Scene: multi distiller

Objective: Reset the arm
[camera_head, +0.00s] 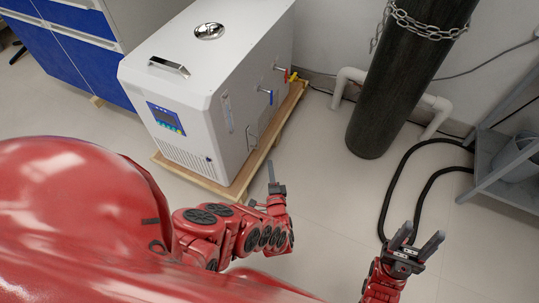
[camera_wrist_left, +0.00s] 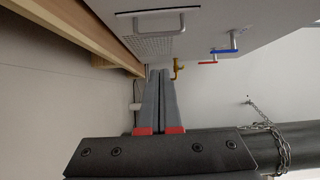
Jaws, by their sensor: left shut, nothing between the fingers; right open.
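My left gripper (camera_head: 271,172) is in the middle of the head view, in front of the white machine's right side. It is shut and empty; in the left wrist view its two grey fingers with red bases (camera_wrist_left: 160,100) lie side by side. My right gripper (camera_head: 418,232) is at the lower right of the head view, above the floor. Its two dark fingers stand apart, open, with nothing between them.
A white machine (camera_head: 190,70) with a blue screen and red, blue and yellow valves stands on a wooden pallet (camera_head: 245,178). A black chained cylinder (camera_head: 395,100), black hose (camera_head: 398,170) and grey shelf (camera_head: 493,165) are at right. Blue cabinets (camera_head: 85,60) stand at the left. Pale floor is clear between.

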